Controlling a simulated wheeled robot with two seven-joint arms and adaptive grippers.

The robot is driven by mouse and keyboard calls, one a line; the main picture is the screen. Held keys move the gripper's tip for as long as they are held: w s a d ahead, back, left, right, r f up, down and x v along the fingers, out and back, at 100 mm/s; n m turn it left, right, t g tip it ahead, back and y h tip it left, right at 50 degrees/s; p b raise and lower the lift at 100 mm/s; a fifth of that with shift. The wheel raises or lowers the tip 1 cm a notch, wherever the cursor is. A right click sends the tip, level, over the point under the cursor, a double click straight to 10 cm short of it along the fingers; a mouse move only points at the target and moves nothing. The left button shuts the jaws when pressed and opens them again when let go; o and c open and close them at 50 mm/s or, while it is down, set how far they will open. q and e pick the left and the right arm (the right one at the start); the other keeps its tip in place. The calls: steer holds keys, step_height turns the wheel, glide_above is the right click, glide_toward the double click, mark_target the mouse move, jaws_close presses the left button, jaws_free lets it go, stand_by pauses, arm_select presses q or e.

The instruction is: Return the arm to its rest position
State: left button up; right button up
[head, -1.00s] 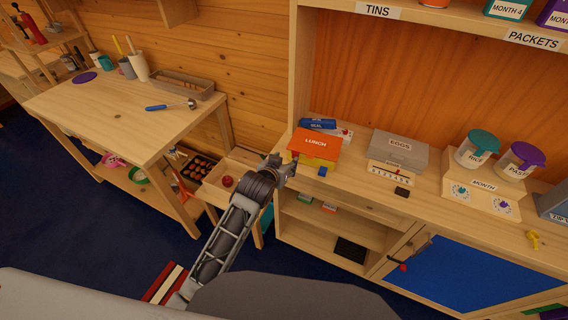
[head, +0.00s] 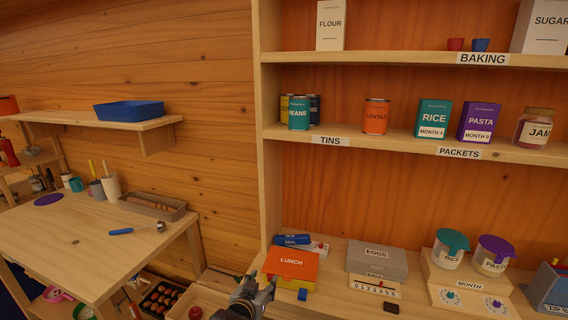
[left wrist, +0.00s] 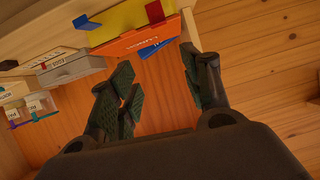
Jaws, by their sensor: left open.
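My left gripper (head: 254,290) shows at the bottom of the head view, just in front of the orange lunch box (head: 291,263) on the counter. In the left wrist view its dark fingers (left wrist: 165,85) are apart with nothing between them. The orange lunch box (left wrist: 133,40) with its yellow part lies beyond the fingertips there. Most of my left arm is below the edge of the head view. My right gripper is not in view.
The counter (head: 340,262) also carries a grey egg box (head: 377,260) and rice and pasta jars. Shelves with tins and packets rise above. A wooden worktable (head: 80,240) stands at left with a ladle and a tray. The wall above the worktable bears a small shelf (head: 150,124).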

arm_select(q)
step_height(320, 180, down, 19)
steer(key=m+g, duration=0.1)
steer(key=g, duration=0.1)
steer(key=s+a+f+g, duration=0.1)
steer(key=s+a+f, duration=0.15)
steer(key=f, duration=0.45)
steer(key=s+a+f+g+y, duration=0.15)
steer(key=s+f, duration=0.25)
steer(key=f, duration=0.4)
steer(key=s+a+f+h, duration=0.1)
steer(key=s+a+f, duration=0.2)
steer(key=f, duration=0.4)
steer(key=s+a+f+n+g+y+b, duration=0.15)
steer(key=s+a+f, duration=0.25)
steer(key=s+f, duration=0.55)
steer(key=s+a+f+g, duration=0.2)
steer(key=s+a+f, duration=0.1)
steer(key=s+f, duration=0.6)
steer(key=s+a+f+g+b, duration=0.1)
steer(key=s+a+f+g, duration=0.1)
steer(key=s, duration=0.9)
steer(key=s+a+f+g+y+b, duration=0.1)
steer(key=s+f, duration=0.4)
steer(key=s, duration=0.7)
steer(key=a+g, duration=0.1)
steer(key=a, duration=0.1)
steer(key=shift+s+a+f+b, duration=0.2)
steer(key=shift+s+a+b, duration=0.1)
